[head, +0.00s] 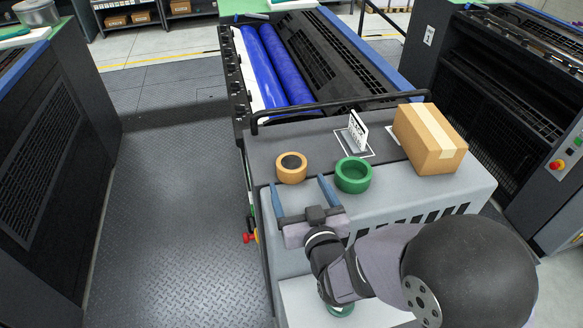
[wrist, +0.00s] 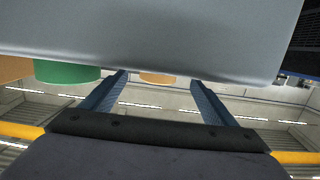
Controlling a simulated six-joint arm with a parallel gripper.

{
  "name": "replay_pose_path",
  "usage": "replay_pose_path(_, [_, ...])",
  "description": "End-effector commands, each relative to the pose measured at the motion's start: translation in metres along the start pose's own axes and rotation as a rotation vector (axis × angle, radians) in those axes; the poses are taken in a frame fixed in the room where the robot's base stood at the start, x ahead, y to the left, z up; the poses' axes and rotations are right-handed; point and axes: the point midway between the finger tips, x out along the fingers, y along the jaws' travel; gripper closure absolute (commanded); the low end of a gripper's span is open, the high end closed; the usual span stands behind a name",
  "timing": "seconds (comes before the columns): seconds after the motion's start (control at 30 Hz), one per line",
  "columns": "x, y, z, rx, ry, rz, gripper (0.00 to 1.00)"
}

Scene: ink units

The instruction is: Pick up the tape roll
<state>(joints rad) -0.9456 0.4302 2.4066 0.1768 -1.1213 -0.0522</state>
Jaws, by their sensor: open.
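The tan tape roll (head: 291,176) lies flat, with a dark centre, on the grey machine top near its left side. In the wrist view, which appears upside down, part of the roll (wrist: 157,78) shows between the finger ends. My gripper (head: 297,182) is open and empty. Its two blue fingers point toward the roll from the near side, and the roll lies just beyond the tips. I cannot tell the exact gap. The fingers also show in the wrist view (wrist: 160,84).
A green round dish or ring (head: 353,185) stands close right of the roll; it also shows in the wrist view (wrist: 66,72). A cardboard box (head: 422,140) and a small white sign (head: 357,132) stand farther back. A black rail (head: 300,111) runs along the rear edge.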

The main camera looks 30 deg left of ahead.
Motion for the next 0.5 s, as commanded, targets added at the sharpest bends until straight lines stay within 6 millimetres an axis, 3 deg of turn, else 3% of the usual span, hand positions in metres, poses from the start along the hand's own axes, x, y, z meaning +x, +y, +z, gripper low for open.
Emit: replay_pose_path(0.5, [0.025,0.001,-0.005,-0.001,-0.002,0.000,0.19])
